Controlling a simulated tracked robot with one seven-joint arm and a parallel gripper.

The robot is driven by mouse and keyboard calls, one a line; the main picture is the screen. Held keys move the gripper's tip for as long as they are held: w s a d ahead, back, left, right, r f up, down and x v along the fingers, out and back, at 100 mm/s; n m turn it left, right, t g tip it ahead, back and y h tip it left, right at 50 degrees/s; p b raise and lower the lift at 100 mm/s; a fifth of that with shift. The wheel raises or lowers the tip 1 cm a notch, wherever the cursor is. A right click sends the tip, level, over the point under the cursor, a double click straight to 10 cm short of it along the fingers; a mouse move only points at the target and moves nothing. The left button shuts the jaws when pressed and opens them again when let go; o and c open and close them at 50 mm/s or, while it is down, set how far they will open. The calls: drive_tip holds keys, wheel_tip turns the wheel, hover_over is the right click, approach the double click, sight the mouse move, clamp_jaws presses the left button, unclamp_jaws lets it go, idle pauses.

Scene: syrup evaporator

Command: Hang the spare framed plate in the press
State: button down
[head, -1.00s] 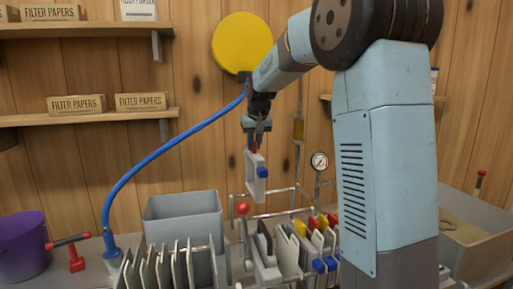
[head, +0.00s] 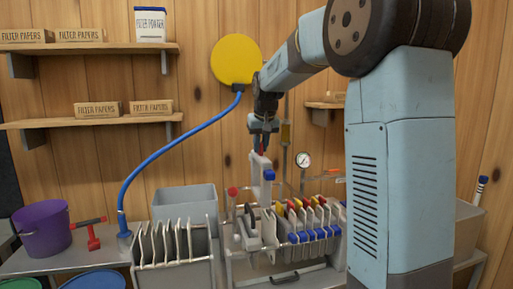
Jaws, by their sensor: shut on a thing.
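My gripper (head: 263,148) is shut on the spare framed plate (head: 257,183), a pale plate with a blue knob at its right end. It hangs below the fingers, seen nearly edge-on, above the left part of the press. The press (head: 285,277) is a metal frame on the bench with a row of plates with blue knobs (head: 312,236) and red and yellow tabs. A dark plate and pale ones stand at its left end, with a gap before the blue-knobbed row. Whether the held plate touches anything below cannot be told. My arm hides the area right of the press.
A rack (head: 172,272) of pale plates stands left of the press, with a grey bin (head: 186,203) behind. A blue hose (head: 160,152) arcs to the bench. A purple bucket (head: 42,231) and red tool (head: 92,238) sit left. A gauge (head: 303,159) stands behind the press.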

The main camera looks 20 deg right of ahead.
sight(261, 155)
drive_tip(key=shift+d+f, duration=0.15)
drive_tip(key=shift+f, duration=0.3)
drive_tip(key=shift+s+f, duration=0.1)
drive_tip(key=shift+f, duration=1.9)
drive_tip(key=shift+f, duration=5.8)
wheel_tip(261, 155, down, 7)
